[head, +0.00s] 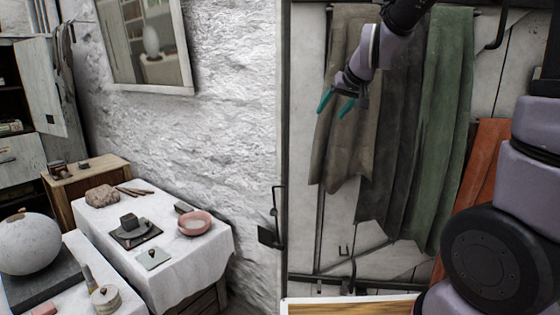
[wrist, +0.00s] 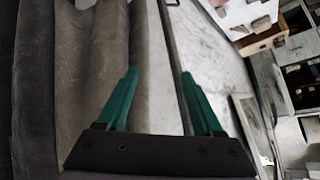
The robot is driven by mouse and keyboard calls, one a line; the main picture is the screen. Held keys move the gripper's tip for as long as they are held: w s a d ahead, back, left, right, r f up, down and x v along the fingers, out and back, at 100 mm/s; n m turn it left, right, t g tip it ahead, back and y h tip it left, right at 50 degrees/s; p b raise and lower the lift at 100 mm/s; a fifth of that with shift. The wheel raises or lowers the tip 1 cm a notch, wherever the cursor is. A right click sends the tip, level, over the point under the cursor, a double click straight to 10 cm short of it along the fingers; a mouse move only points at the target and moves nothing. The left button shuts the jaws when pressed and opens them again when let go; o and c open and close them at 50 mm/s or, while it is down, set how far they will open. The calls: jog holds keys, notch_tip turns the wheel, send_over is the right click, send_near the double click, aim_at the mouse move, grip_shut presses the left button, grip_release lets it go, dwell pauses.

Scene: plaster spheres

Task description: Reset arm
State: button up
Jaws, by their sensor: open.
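My gripper (head: 336,104) is raised in the upper middle of the head view, in front of the hanging cloths. Its two teal fingers are apart with nothing between them. The wrist view shows the same open gripper (wrist: 160,95), with a grey-brown cloth (wrist: 95,60) behind its left finger and the pale wall beyond the fingers. My arm comes down from the top edge of the head view, and a larger part of it fills the right side.
Brown, dark and green cloths (head: 447,130) hang behind my gripper. A table with a white cloth (head: 215,258) stands at lower left, bearing a pink bowl (head: 194,223) and small blocks. A plaster sphere (head: 28,243) sits at far left. A wooden surface edge (head: 350,307) shows at the bottom.

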jog(key=s+d+r+m, duration=0.1)
jog(key=s+d, duration=0.2)
jog(key=s, duration=0.5)
jog(key=s+d+r+m+g, duration=0.1)
jog(key=s+d+r+m, duration=0.1)
jog(key=s, duration=0.6)
jog(key=s+d+r+m+h, duration=0.1)
jog(key=s+d+r, duration=0.1)
jog(key=s+d, duration=0.3)
jog(key=s, duration=0.2)
jog(key=shift+s, duration=0.4)
